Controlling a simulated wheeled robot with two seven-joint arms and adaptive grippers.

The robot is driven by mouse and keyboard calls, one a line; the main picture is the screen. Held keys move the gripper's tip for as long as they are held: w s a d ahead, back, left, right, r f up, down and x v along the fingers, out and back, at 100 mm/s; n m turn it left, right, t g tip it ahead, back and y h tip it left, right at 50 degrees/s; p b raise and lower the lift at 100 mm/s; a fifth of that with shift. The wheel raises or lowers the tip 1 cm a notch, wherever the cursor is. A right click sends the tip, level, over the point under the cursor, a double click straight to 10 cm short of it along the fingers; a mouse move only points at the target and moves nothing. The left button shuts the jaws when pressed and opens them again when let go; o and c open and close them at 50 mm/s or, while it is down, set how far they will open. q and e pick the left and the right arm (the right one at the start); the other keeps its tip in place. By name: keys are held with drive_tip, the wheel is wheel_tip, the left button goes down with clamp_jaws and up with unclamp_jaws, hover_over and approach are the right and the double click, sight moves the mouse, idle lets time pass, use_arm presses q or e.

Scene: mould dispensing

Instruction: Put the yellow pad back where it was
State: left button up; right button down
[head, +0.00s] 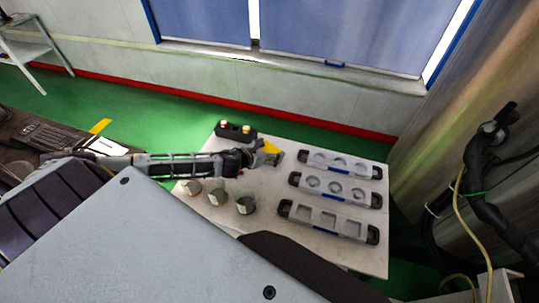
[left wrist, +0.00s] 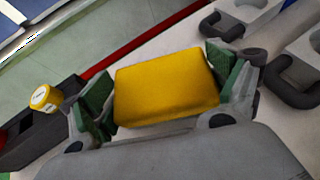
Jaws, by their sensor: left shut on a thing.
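The yellow pad (head: 269,147) is in the grasp of my left gripper (head: 262,157) over the back part of the white table, left of the mould trays. In the left wrist view the yellow pad (left wrist: 166,88) fills the space between the green-lined fingers of my left gripper (left wrist: 165,92), which is shut on it. Whether the pad touches the table cannot be told. My right gripper is not in view.
A black box (head: 235,131) with red and yellow buttons stands close behind-left of the gripper. Three mould trays (head: 337,189) with dark handles lie on the right side.

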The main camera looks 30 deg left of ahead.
use_arm(q)
wheel_tip(320, 180, down, 2)
drive_tip(key=shift+f, duration=0.25)
drive_tip(key=shift+f, duration=0.1)
drive_tip(key=o, duration=0.9)
